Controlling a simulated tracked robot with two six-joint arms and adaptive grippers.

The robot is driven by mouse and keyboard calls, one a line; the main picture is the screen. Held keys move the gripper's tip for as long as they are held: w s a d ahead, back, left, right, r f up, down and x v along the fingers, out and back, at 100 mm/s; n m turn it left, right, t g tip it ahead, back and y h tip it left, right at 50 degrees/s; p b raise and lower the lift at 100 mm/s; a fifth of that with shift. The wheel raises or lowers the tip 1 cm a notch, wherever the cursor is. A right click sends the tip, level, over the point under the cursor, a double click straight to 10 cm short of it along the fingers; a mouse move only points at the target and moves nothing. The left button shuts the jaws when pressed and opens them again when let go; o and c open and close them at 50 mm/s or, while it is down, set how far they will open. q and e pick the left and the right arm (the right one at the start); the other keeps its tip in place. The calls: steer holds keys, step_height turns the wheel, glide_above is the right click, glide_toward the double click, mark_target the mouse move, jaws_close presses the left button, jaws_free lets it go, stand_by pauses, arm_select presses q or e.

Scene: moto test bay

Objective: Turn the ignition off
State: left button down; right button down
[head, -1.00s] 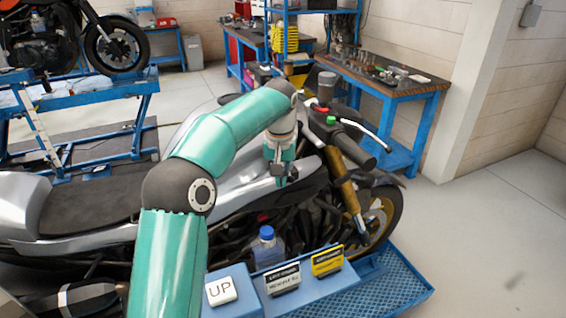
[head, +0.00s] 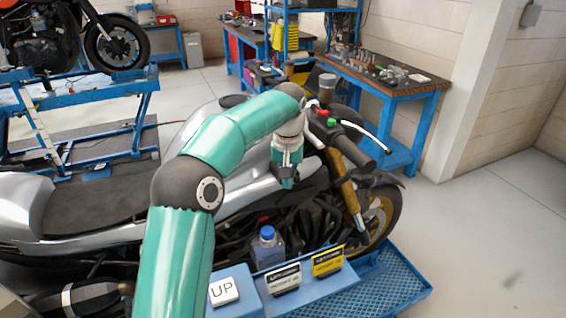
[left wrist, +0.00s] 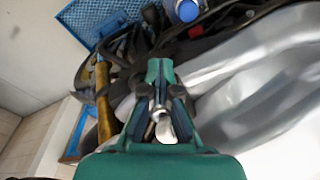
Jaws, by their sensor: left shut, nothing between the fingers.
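The silver and black motorcycle (head: 75,212) stands across the middle of the head view, with its front wheel to the right. A red control (head: 322,113) and a green button (head: 331,124) show on its right handlebar. I cannot make out an ignition key; my left arm hides part of the area around the bars. My left gripper (head: 287,182) is shut and empty, pointing down beside the silver tank. In the left wrist view, its fingers (left wrist: 160,66) are together over the dark frame, with the silver bodywork (left wrist: 260,85) to the right. My right gripper is not in view.
An UP button (head: 223,291) and two label plates, one white (head: 283,280) and one yellow (head: 328,262), stand on the blue lift (head: 385,295). A blue-capped bottle (head: 268,246) is beside the engine. A workbench (head: 390,95) stands behind; the right floor is clear.

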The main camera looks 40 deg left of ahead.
arm_select(q)
steer(key=shift+w+d, duration=0.2)
steer(key=shift+d, duration=0.05)
steer(key=shift+r, duration=0.2)
steer(key=shift+s+a+r+p, duration=0.3)
steer(key=shift+a+r+p, duration=0.05)
steer(key=shift+r+p, duration=0.1)
step_height(320, 180, up, 8)
steer(key=shift+f+p, duration=0.15)
steer(key=shift+p, duration=0.3)
steer(key=shift+a, duration=0.1)
stand_by(0.4)
